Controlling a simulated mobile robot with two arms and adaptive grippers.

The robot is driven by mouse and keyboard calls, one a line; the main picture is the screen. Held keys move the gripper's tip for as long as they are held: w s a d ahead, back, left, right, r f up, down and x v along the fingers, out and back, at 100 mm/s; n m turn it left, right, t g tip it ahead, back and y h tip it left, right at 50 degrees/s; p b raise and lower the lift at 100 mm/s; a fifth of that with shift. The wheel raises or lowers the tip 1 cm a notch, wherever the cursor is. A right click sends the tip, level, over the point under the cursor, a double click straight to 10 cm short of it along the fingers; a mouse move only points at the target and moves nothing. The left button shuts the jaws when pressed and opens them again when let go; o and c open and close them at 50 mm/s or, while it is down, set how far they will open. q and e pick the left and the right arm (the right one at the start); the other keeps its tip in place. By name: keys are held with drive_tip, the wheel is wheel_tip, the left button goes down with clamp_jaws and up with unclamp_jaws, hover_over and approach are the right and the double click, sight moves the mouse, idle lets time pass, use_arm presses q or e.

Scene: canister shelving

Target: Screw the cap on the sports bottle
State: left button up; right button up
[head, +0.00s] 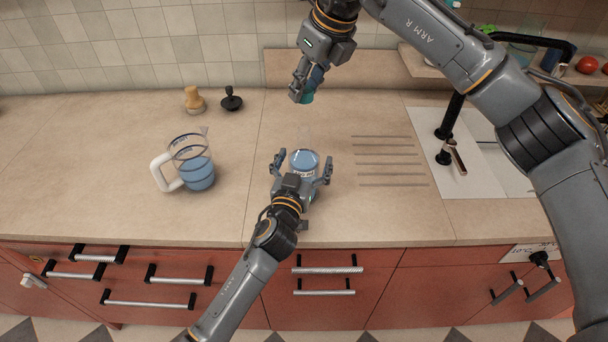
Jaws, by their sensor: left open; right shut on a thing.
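The sports bottle (304,158) stands upright on the counter, clear with blue liquid inside. My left gripper (302,168) is open, with one finger on each side of the bottle; I cannot tell whether they touch it. My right gripper (303,88) is above and behind the bottle, shut on the teal-blue cap (308,98). The cap is held apart from the bottle, and the fingers hide part of it.
A measuring jug (197,174) with blue liquid stands to the left. A wooden stamp-like object (194,100) and a black one (231,100) sit behind it. Grooves (390,160), the sink area (470,150) and a black faucet (453,117) lie to the right.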

use_arm(q)
drive_tip(key=c, duration=1.8)
use_arm(e)
hover_over(301, 131)
drive_tip(key=s+d, duration=0.1)
drive_tip(key=shift+f, duration=2.45)
drive_tip(key=shift+f, duration=0.1)
drive_tip(key=shift+f, duration=0.8)
drive_tip(key=shift+f, duration=0.55)
